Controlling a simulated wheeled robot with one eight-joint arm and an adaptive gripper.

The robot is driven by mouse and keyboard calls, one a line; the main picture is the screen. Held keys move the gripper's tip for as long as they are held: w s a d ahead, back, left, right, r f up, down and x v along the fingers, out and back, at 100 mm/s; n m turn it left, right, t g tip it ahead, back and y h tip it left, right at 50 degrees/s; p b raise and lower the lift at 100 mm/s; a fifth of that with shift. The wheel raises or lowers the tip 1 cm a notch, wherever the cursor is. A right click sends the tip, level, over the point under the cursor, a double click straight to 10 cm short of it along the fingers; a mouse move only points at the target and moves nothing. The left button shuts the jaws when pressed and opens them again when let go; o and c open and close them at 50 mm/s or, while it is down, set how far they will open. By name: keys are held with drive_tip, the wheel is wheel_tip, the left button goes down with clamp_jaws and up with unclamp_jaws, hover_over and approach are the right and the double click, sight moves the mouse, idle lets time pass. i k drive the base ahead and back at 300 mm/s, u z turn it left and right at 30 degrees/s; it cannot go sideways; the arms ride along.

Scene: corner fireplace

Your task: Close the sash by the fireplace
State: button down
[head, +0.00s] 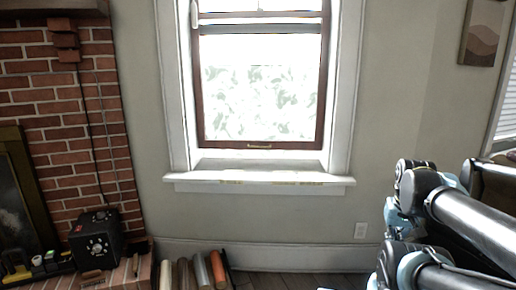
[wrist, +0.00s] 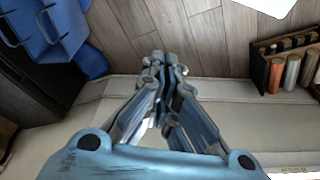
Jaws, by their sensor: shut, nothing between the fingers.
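The window sash (head: 325,85) has a dark brown frame and stands in a white casing in the upper middle of the head view. A small brass-coloured pull (head: 260,146) sits on its bottom rail. A pale strip shows between that rail and the white sill (head: 320,181); I cannot tell how much of it is open gap. Two dark rails cross near the top of the window. In the wrist view, my gripper (wrist: 162,60) is shut and empty, with floor and baseboard behind it. The sash is not in the wrist view. My gripper's fingers cannot be made out in the head view.
The brick fireplace (head: 65,110) is at left, with a black box (head: 95,238) on its hearth. A holder with rolls (head: 200,270) stands on the floor below the window; it also shows in the wrist view (wrist: 262,70). Blue objects (wrist: 50,30) lie at upper left there.

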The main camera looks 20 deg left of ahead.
sight(204, 143)
drive_tip(key=u, duration=0.65)
drive_tip(key=i, duration=1.45)
drive_tip(key=z, duration=0.45)
